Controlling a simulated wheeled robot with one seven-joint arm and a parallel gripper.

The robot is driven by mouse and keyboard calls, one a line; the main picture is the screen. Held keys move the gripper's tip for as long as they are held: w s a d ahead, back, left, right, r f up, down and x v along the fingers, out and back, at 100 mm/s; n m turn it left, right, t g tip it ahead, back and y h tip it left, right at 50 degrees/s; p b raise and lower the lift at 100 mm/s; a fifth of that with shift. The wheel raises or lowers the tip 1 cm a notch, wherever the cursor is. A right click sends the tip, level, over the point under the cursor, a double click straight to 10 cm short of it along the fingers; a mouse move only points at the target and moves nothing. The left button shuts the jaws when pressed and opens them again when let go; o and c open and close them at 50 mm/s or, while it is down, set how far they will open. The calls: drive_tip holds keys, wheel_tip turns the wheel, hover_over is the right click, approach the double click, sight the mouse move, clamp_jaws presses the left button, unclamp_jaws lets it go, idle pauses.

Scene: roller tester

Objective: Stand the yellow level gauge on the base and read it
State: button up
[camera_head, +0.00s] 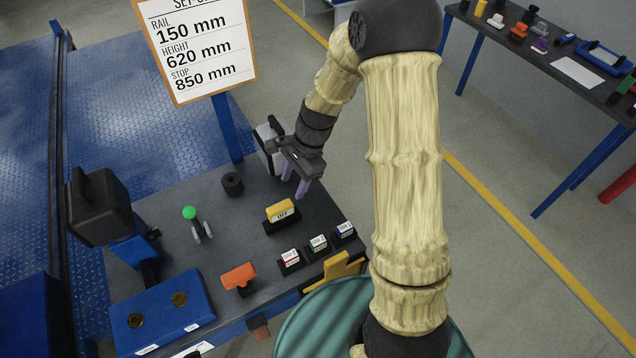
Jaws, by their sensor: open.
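My gripper (294,185) hangs over the back right part of the dark console top, with its two purple fingers apart and nothing visible between them. A yellow block with a label (280,210) sits in a black holder just below it in the picture. A flat yellow piece with prongs (337,271) is at the console's front right edge, partly hidden by a round green surface. A small yellow upright piece (480,8) stands on the far table. I cannot tell which yellow thing is the level gauge, nor which part is the base. No reading is legible.
A grey-white box (268,146) stands close behind my gripper. The console (210,255) also carries a green-knobbed lever (190,213), an orange handle (239,277), a black cylinder (232,184) and several labelled switches (318,244). A set-up sign (196,45) stands behind. Floor separates the far table (535,60).

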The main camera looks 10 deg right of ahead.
drive_tip(key=s+d+r+n+t+h, duration=0.3)
drive_tip(key=s+d+r+n, duration=0.5)
drive_tip(key=s+r+n, duration=0.2)
drive_tip(key=s+n, duration=0.2)
drive_tip(key=n, duration=0.1)
drive_tip(key=shift+s+d+n+t+h, duration=0.25)
drive_tip(key=shift+d+n+t+h, duration=0.05)
drive_tip(key=shift+h, duration=0.1)
drive_tip(key=shift+o, duration=0.4)
drive_tip(key=shift+c, duration=0.2)
drive_tip(key=c, duration=0.3)
drive_tip(key=shift+w, duration=0.1)
